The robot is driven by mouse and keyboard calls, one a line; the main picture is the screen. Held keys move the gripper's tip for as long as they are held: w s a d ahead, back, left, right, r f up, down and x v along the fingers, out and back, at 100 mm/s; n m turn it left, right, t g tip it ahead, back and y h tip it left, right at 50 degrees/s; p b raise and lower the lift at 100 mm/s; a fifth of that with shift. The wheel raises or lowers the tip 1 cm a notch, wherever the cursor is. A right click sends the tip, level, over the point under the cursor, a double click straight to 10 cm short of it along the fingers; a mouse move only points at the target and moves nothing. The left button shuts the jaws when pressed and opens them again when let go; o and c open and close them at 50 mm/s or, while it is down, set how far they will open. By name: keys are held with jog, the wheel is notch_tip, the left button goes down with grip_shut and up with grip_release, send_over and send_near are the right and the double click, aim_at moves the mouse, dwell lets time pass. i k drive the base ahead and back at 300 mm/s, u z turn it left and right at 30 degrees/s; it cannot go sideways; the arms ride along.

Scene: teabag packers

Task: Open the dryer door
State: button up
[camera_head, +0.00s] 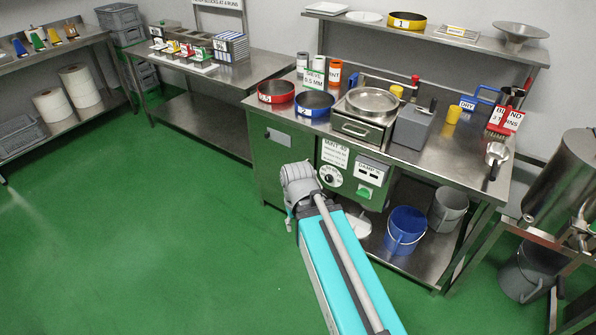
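The dryer appears to be the green-grey cabinet under the left part of the main bench. Its front door (268,160) looks shut and has a pale recessed handle or plate (278,138) near its top. To the right is a control panel (352,184) with a round dial, a green switch and a sign that seems to read "MAX 40". My turquoise arm reaches up from the bottom right. Its grey wrist is in front of the cabinet's lower right part. My gripper (290,218) shows only as a small piece below the wrist; its fingers cannot be made out.
The steel bench (430,165) holds sieves, a scale and a grey block. A blue bucket (405,231) and a grey bucket (447,208) stand on its lower shelf. A steel machine (568,180) is at the right. The green floor (140,240) is clear to the left.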

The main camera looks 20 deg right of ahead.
aim_at(270, 155)
jog(key=u, duration=0.1)
jog(key=i, duration=1)
jog(key=z, duration=0.05)
